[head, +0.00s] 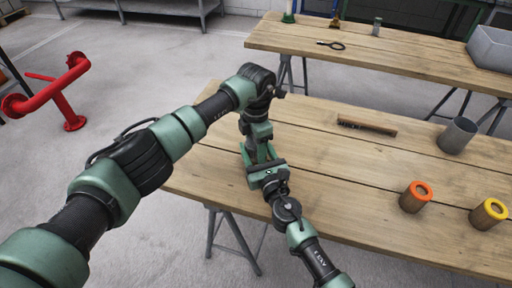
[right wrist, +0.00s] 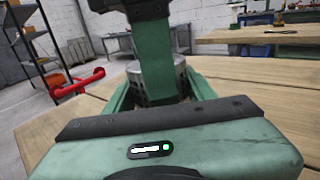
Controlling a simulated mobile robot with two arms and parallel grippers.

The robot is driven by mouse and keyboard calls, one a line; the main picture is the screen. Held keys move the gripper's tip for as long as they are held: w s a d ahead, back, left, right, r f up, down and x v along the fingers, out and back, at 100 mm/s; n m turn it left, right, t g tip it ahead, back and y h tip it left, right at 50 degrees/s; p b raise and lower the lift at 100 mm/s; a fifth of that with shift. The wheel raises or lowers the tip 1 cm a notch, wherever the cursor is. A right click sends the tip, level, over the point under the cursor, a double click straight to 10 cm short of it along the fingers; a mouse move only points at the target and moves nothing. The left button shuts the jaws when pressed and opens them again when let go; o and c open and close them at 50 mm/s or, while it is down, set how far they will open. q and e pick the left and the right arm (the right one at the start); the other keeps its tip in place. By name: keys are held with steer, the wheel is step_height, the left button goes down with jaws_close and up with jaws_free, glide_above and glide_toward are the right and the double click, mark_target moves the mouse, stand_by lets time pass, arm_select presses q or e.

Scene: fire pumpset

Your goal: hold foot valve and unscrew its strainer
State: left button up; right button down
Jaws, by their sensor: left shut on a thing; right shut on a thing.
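In the right wrist view, a grey metal cylinder (right wrist: 182,78), seemingly the strainer of the foot valve, sits between the green fingers of my right gripper (right wrist: 160,92), which is shut on it. A green finger of my left gripper (right wrist: 154,58) comes down in front of it and hides its middle. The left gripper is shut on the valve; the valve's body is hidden. In the head view, my left gripper (head: 258,147) and my right gripper (head: 252,160) meet above the near table's left part, and they hide the valve there.
On the near wooden table (head: 340,170) stand an orange-topped cylinder (head: 416,196), a yellow-topped cylinder (head: 489,213) and a grey cup (head: 457,135); a brown bar (head: 367,125) lies farther back. A second table (head: 400,62) is behind. Red pipework (head: 62,90) stands at the left.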

steer(key=shift+d, duration=0.1)
arm_select(q)
steer(key=o, duration=1.5)
steer(key=shift+o, duration=0.2)
steer(key=shift+r, duration=2.25)
arm_select(e)
steer(key=shift+c, duration=2.2)
jaws_free()
steer(key=shift+s, duration=0.15)
